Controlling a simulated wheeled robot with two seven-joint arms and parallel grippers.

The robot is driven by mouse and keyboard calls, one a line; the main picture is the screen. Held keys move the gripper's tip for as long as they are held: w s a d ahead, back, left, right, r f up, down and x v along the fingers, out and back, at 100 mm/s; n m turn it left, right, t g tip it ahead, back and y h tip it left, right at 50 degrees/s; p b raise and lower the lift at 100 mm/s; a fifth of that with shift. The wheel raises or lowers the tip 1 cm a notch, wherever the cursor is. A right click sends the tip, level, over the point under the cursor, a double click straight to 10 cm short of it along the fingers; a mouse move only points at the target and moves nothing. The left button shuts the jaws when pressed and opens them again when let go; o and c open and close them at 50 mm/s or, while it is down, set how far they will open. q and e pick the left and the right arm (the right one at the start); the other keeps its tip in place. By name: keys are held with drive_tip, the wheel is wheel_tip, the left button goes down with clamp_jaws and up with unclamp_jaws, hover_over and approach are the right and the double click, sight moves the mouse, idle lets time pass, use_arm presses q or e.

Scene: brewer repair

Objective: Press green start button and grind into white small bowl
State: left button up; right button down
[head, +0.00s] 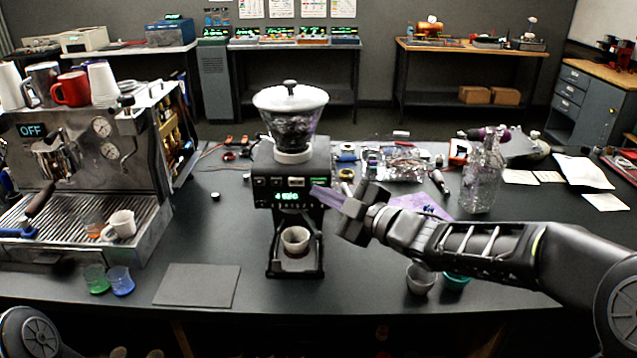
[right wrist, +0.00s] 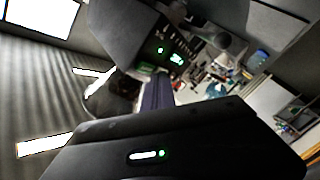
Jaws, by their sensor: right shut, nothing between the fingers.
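The black coffee grinder (head: 262,170) stands mid-table, with a white-lidded hopper of dark beans on top. Its front panel has a small lit display (head: 286,196) and a row of buttons, with a green-lit one (head: 319,181) at the right end. The white small bowl (head: 295,240) stands upright under the spout on the grinder's base. My right gripper (head: 325,196) is shut and empty, its purple fingers pointing at the right side of the panel; whether they touch it I cannot tell. The fingers also show in the right wrist view (right wrist: 157,92). My left gripper is out of view.
An espresso machine (head: 80,170) with cups on top stands at the left. A grey mat (head: 197,285) and green and blue cups lie in front. A glass bottle (head: 483,175) stands at the right. Two small bowls (head: 420,279) sit below my right arm.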

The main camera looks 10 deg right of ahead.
drive_tip(key=shift+w, duration=0.15)
drive_tip(key=shift+w+d, duration=0.1)
drive_tip(key=shift+w, duration=0.2)
drive_tip(key=shift+w+d, duration=0.1)
drive_tip(key=shift+w, duration=0.2)
idle(0.9)
idle(0.4)
drive_tip(key=shift+s+a+b, duration=0.2)
drive_tip(key=shift+s+b, duration=0.1)
drive_tip(key=shift+s, duration=0.45)
drive_tip(key=shift+s, duration=0.1)
drive_tip(key=s, duration=0.2)
drive_tip(key=s+a+b, duration=0.1)
drive_tip(key=s, duration=0.1)
drive_tip(key=shift+s+a, duration=0.15)
drive_tip(key=shift+s, duration=0.2)
